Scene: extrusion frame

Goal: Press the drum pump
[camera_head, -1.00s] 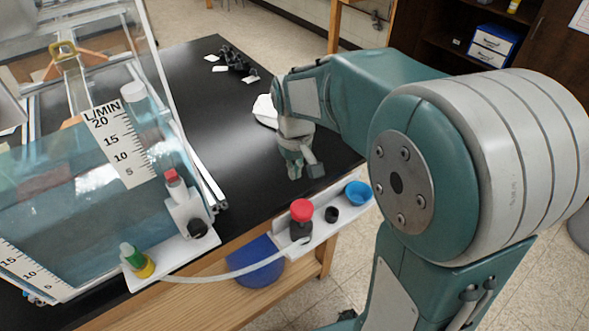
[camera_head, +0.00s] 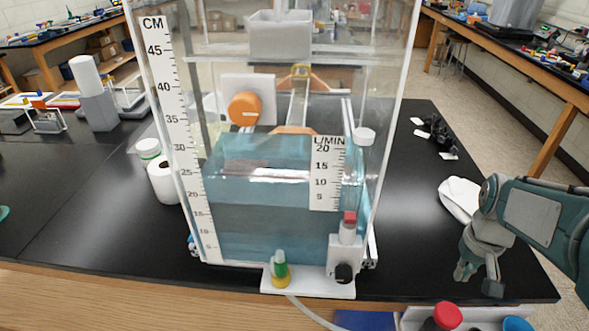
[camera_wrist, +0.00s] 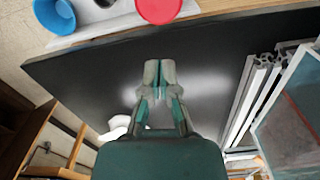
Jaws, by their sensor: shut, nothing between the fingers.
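A round red cap (camera_head: 447,315), which looks like the pump's top, shows at the bottom edge of the head view. Its lower body is cut off there. The same red cap (camera_wrist: 160,8) shows at the top of the wrist view, beyond my fingertips and partly out of frame. My gripper (camera_head: 462,274) hangs over the right part of the black bench top, fingers downward, behind the red cap. In the wrist view my gripper (camera_wrist: 158,70) has its fingers together with nothing between them, apart from the cap. A blue surface (camera_head: 365,320), perhaps a drum, shows below the bench edge.
A clear water tank (camera_head: 260,220) stands on the bench left of my gripper, with a red-topped valve (camera_head: 348,230) at its front. A blue cup (camera_head: 517,324) sits right of the red cap. A white crumpled item (camera_head: 458,197) lies behind my gripper. The bench between is clear.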

